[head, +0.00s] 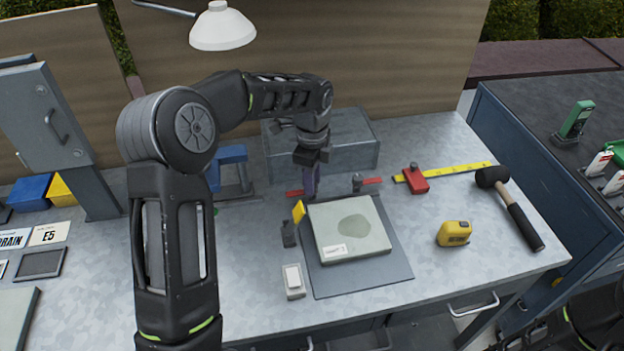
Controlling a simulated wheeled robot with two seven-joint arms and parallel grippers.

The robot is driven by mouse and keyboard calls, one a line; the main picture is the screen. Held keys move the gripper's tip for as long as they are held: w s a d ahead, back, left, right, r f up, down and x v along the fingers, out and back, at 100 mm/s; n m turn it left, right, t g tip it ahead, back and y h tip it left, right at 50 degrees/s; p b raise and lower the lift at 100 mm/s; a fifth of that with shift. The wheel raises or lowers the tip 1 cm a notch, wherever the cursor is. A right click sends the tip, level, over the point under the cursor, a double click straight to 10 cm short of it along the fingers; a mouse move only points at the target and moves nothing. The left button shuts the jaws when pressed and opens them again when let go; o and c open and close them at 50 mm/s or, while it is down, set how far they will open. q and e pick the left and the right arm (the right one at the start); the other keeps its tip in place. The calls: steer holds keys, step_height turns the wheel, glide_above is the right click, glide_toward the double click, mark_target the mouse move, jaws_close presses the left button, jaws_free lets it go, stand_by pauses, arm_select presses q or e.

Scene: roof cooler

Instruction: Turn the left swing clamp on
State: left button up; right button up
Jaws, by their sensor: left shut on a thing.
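The left swing clamp (294,193) shows a red arm pointing left at the back left corner of the grey plate (352,228). My left gripper (311,188) points down at this clamp from above and is shut on it; its fingers hide most of the clamp's body. The right swing clamp (367,182) stands behind the plate with its red arm pointing right. The plate, with a darker patch and a white label, lies on a dark mat (362,279). My right gripper is not in view; only part of my right arm shows at the lower right.
A yellow-tipped black fixture (289,233) and a small white-topped block (293,281) stand left of the plate. A grey box (348,138) is behind my gripper. A red block (415,179), yellow tape measure (454,233) and mallet (515,209) lie to the right.

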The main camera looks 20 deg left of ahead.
arm_select(q)
jaws_close()
steer(key=shift+n, duration=0.4)
steer(key=n, duration=0.2)
steer(key=shift+n+b, duration=0.3)
steer(key=shift+b, duration=0.05)
steer(key=n+b, duration=0.1)
steer(key=n, duration=0.9)
steer(key=shift+n, duration=0.4)
steer(key=n, duration=0.4)
steer(key=shift+n, duration=0.3)
steer(key=o, duration=0.8)
jaws_free()
